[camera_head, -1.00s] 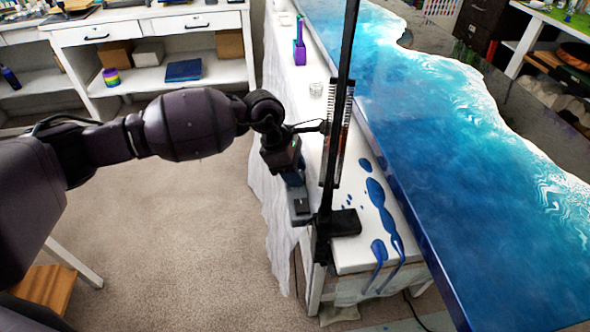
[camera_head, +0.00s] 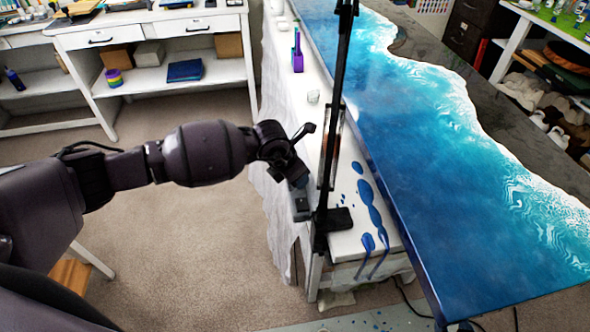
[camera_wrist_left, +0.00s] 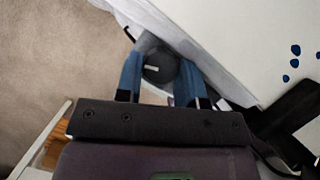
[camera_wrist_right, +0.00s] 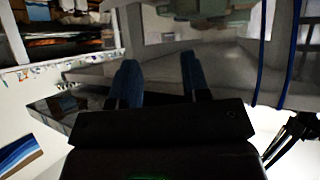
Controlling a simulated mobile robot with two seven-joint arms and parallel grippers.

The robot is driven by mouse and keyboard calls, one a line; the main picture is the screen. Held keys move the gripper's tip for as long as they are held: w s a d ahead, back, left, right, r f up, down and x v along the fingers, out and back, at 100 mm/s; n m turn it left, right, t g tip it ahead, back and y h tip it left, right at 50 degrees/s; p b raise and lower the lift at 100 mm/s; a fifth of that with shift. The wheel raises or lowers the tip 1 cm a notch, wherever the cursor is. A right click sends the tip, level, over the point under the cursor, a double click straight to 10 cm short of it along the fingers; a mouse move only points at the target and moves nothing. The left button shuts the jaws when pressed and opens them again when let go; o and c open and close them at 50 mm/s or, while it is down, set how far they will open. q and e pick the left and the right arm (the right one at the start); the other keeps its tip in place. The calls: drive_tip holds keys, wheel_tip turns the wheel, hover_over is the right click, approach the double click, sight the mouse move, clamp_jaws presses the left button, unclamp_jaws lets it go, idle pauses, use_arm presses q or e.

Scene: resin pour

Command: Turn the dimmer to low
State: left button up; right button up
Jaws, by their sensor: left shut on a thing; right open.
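The dimmer knob (camera_wrist_left: 162,72) is a dark round dial with a short white mark pointing left in the left wrist view. My left gripper (camera_wrist_left: 160,78) is shut on it, one blue finger on each side. In the head view my left gripper (camera_head: 301,184) sits at the grey dimmer box (camera_head: 300,207) on the side of the white-covered bench, and hides the knob. My right gripper (camera_wrist_right: 160,78) is open and empty in the right wrist view, and is out of the head view.
A black lamp stand (camera_head: 330,170) rises right beside my left gripper, its base on the bench corner. Blue resin spills (camera_head: 367,205) lie near it. The blue resin tabletop (camera_head: 430,180) is to the right. Carpet (camera_head: 190,245) is clear to the left.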

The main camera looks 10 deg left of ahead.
use_arm(q)
drive_tip(key=shift+d+r+n+t+y+p, duration=0.1)
drive_tip(key=shift+n+t+y+p, duration=0.25)
drive_tip(key=shift+n, duration=0.95)
use_arm(e)
drive_tip(key=shift+w+r, duration=0.3)
drive_tip(key=shift+r, duration=0.3)
drive_tip(key=shift+w+r, duration=0.25)
drive_tip(key=shift+r, duration=0.35)
drive_tip(key=shift+s+f, duration=0.15)
drive_tip(key=shift+s, duration=0.05)
drive_tip(key=shift+s+f, duration=0.2)
drive_tip(key=shift+s, duration=0.2)
use_arm(q)
drive_tip(key=o, duration=0.9)
drive_tip(key=shift+s, duration=0.1)
use_arm(e)
drive_tip(key=shift+w+a+r, duration=0.15)
drive_tip(key=shift+w+r, duration=0.3)
drive_tip(key=shift+w, duration=0.15)
use_arm(q)
drive_tip(key=shift+p, duration=0.3)
